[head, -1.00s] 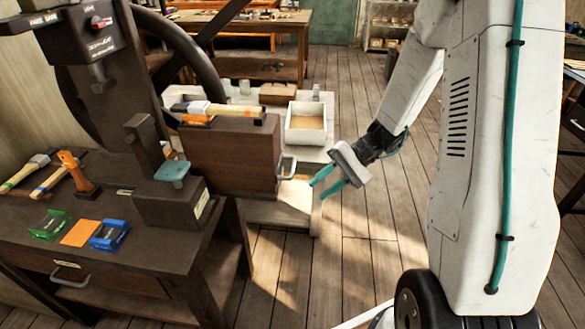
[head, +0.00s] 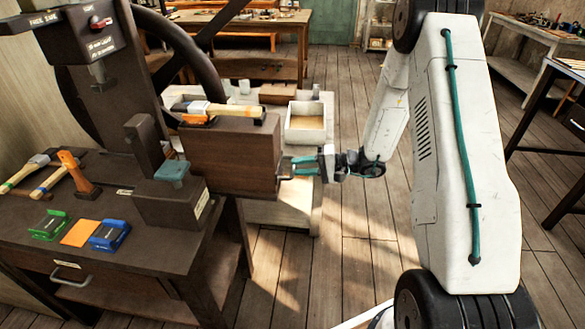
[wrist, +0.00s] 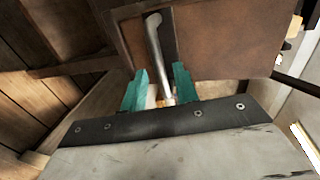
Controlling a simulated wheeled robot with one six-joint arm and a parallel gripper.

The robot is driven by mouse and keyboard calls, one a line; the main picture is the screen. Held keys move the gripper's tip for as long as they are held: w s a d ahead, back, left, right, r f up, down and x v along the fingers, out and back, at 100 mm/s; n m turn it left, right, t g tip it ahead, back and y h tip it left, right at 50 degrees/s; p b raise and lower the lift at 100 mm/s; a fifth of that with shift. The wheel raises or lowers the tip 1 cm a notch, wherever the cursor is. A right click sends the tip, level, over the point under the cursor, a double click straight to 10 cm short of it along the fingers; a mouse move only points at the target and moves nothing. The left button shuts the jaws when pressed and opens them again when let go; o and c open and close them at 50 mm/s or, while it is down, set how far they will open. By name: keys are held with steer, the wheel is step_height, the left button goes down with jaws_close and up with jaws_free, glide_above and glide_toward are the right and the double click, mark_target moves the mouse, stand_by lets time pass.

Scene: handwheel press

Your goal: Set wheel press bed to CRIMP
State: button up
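The wheel press is a dark frame (head: 92,95) at the left of the head view, with a large dark handwheel (head: 207,62) behind it. A dark block (head: 168,205) with a pale label stands at its foot, and a teal-topped piece (head: 172,171) sits above it. A brown box (head: 232,160) beside the press has a metal bar handle (wrist: 155,45) on its side. My gripper (head: 294,166) is at that handle. In the wrist view its teal fingers (wrist: 160,70) stand apart on either side of the bar, with gaps visible. The bed's setting cannot be read.
A control box (head: 90,32) with a red-and-white switch tops the press; its lettering is barely legible. Hammers (head: 50,178), a green piece (head: 49,226), an orange pad (head: 80,233) and a blue piece (head: 109,236) lie on the bench. A white tray (head: 290,137) stands behind.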

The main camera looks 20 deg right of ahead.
steer(key=shift+x, duration=1.4)
jaws_close()
